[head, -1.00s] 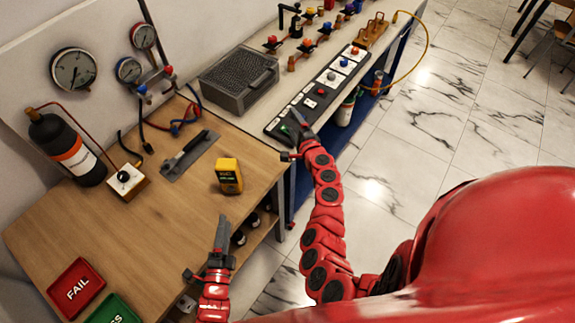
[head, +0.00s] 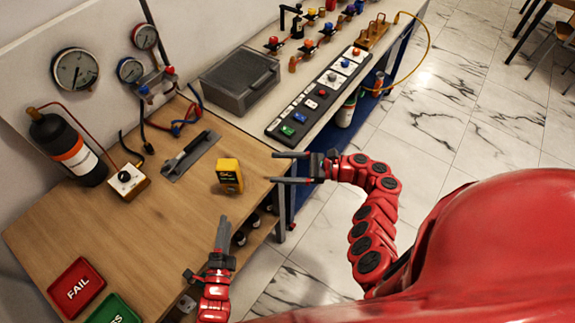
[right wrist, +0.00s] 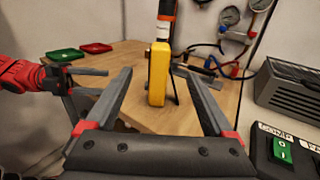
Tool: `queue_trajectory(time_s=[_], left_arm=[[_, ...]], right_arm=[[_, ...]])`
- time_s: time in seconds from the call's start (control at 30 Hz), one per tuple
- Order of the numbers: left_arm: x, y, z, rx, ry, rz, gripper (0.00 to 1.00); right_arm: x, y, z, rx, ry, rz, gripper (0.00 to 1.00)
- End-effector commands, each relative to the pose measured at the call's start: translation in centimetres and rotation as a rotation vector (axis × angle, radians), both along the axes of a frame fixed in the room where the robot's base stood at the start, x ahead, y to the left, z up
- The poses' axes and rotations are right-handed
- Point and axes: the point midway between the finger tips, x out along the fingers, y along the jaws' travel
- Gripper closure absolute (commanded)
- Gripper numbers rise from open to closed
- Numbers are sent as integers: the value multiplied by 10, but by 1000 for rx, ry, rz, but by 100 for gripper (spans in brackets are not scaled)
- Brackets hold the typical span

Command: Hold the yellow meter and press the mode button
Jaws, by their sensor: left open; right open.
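The yellow meter (head: 228,174) stands upright on the wooden bench, with a dark display on its front in the head view. In the right wrist view the yellow meter (right wrist: 159,72) shows edge-on, ahead of and between the open fingers. My right gripper (head: 274,168) is open and empty, to the right of the meter and apart from it, its fingers pointing at it. My left gripper (head: 222,236) is open and empty at the bench's front edge, nearer than the meter. The mode button is too small to make out.
A button panel (head: 318,98) lies right of the bench beside a grey box (head: 240,82). A grey tray with a tool (head: 190,155) lies behind the meter. The red FAIL tray (head: 76,287) and green tray (head: 115,310) are at the near left. A black bottle (head: 65,150) stands at the back.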

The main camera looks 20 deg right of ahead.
Motion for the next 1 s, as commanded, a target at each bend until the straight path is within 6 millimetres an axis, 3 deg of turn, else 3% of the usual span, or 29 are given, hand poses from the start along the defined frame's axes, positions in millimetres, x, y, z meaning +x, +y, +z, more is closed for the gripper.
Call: queue_trajectory(time_s=[0.6,0.8,1.0], left_arm=[[0,0,0,0,0,0,50],[0,0,0,0,0,0,50],[0,0,0,0,0,0,50]], right_arm=[[45,121,0,-2,-2,2,12],[54,140,1,-2,-6,-2,12],[55,144,1,-3,-4,-3,12]])
